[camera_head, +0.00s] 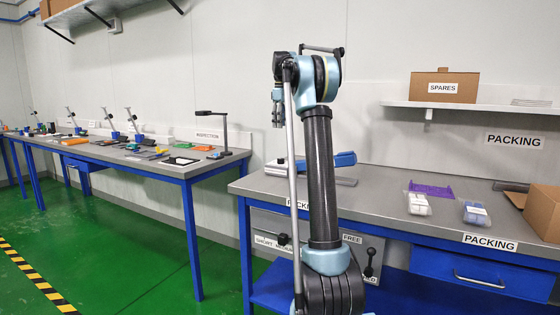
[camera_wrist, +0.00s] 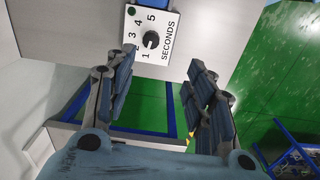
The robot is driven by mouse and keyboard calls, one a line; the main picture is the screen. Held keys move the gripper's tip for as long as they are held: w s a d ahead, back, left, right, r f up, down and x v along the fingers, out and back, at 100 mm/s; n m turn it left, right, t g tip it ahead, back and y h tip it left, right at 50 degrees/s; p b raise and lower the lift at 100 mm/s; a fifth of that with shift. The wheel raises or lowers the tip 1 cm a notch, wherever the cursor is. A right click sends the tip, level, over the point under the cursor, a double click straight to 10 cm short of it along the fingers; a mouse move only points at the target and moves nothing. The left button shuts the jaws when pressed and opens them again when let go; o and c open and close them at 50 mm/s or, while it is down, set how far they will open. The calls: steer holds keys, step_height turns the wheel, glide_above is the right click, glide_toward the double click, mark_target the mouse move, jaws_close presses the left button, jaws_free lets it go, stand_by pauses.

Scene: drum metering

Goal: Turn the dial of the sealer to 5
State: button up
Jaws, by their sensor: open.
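The sealer's dial (camera_wrist: 150,39) is a small black round knob on a white plate marked 1 to 5 and SECONDS, at the top of the wrist view. Which number it points to is too small to tell. My gripper (camera_wrist: 162,60) is open and empty, its fingers pointing towards the plate with the knob beyond the fingertips, apart from them. In the head view, my gripper (camera_head: 277,108) hangs small at the left of my raised arm. The sealer (camera_head: 345,159) is on the packing bench, with a blue arm, partly hidden behind my arm; its dial is not visible there.
The packing bench (camera_head: 385,199) also carries a purple sheet (camera_head: 431,190), two clear packs and an open carton (camera_head: 541,209). A shelf (camera_head: 465,105) with a SPARES box (camera_head: 443,87) is above. Another cluttered bench (camera_head: 175,168) stands left, with open green floor before it.

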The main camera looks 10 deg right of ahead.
steer(key=w, duration=0.2)
glide_toward(281, 161)
steer(key=shift+n, duration=0.3)
steer(key=f, duration=0.2)
steer(key=w+f, duration=0.1)
steer(key=f, duration=0.2)
steer(key=w+f, duration=0.1)
steer(key=f, duration=0.2)
steer(key=shift+f, duration=0.2)
steer(key=c, duration=1.1)
